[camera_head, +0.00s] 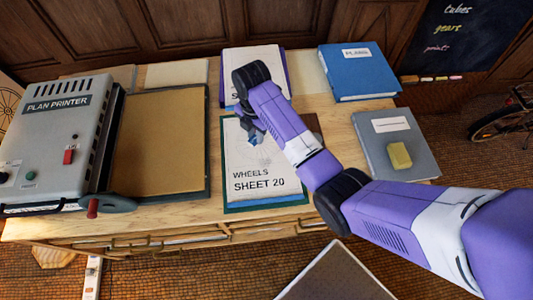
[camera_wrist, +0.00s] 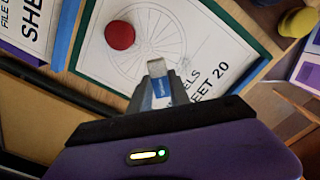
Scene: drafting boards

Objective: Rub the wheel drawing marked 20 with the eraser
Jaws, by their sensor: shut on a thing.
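The sheet marked WHEELS SHEET 20 (camera_head: 262,172) lies on a green-edged board on the desk. Its wheel drawing (camera_wrist: 170,20) is a large thin-lined spoked wheel in the wrist view; my arm hides most of it in the head view. My gripper (camera_wrist: 160,78) is shut on a blue and white eraser (camera_wrist: 162,90), at the edge of the drawing near the printed label. I cannot tell whether the eraser touches the paper. A round red object (camera_wrist: 120,35) sits over part of the wheel drawing.
The plan printer (camera_head: 55,130) and a brown board (camera_head: 160,145) are to the left. A blue binder (camera_head: 358,72) is at the back right. A grey folder (camera_head: 412,165) with a yellow block (camera_head: 399,155) lies right. Another sheet (camera_head: 230,62) lies behind.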

